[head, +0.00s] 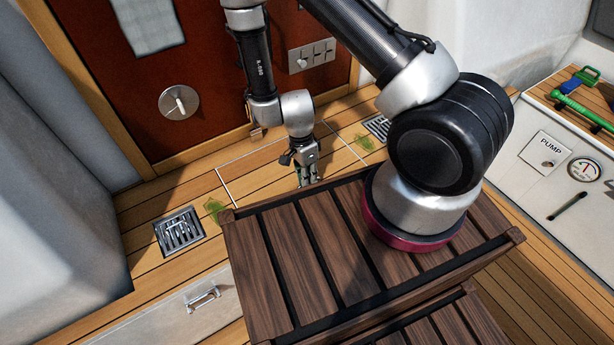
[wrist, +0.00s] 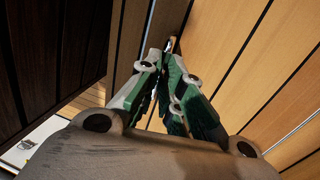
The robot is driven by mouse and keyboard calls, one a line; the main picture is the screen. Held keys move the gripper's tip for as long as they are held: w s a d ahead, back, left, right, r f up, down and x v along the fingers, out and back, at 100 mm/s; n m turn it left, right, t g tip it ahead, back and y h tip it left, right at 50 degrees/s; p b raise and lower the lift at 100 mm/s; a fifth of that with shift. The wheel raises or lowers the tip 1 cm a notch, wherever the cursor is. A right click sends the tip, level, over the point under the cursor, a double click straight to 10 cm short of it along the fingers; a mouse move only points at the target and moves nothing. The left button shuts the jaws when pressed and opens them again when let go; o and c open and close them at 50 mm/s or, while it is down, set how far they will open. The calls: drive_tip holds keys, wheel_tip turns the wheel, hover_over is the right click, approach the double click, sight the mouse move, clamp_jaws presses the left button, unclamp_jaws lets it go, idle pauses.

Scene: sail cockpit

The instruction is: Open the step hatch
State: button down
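The step hatch (head: 257,165) is a pale, seam-outlined panel in the wooden planks of the step below the red-brown door. It lies flush with the planks around it, as far as I can see. My gripper (head: 307,180) points down at the near side of the hatch, close to the dark slatted top of my base. In the wrist view, the green-padded fingers of my gripper (wrist: 170,55) come together at the tips, near a dark seam between planks. Whether a small pull lies between or under the fingertips is hidden.
A metal drain grate (head: 180,232) lies left of the hatch, with another (head: 378,126) at right. Green weed patches (head: 215,209) lie nearby. The door (head: 200,70) stands behind. A pump panel (head: 548,150) and a green-handled tool (head: 580,105) are at right.

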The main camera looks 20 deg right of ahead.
idle(0.3)
drive_tip(key=shift+w+r+g, duration=0.3)
drive_tip(key=shift+r+g, duration=0.1)
drive_tip(key=shift+r, duration=0.35)
drive_tip(key=w+a+r, duration=0.2)
drive_tip(key=w+r, duration=1.1)
drive_tip(key=r, duration=0.1)
drive_tip(key=shift+w+a+r+g, duration=0.25)
drive_tip(key=shift+a+g, duration=0.05)
drive_tip(key=shift+a, duration=0.05)
drive_tip(key=c, duration=1.5)
unclamp_jaws()
drive_tip(key=shift+w+f, duration=0.1)
drive_tip(key=shift+c, duration=0.3)
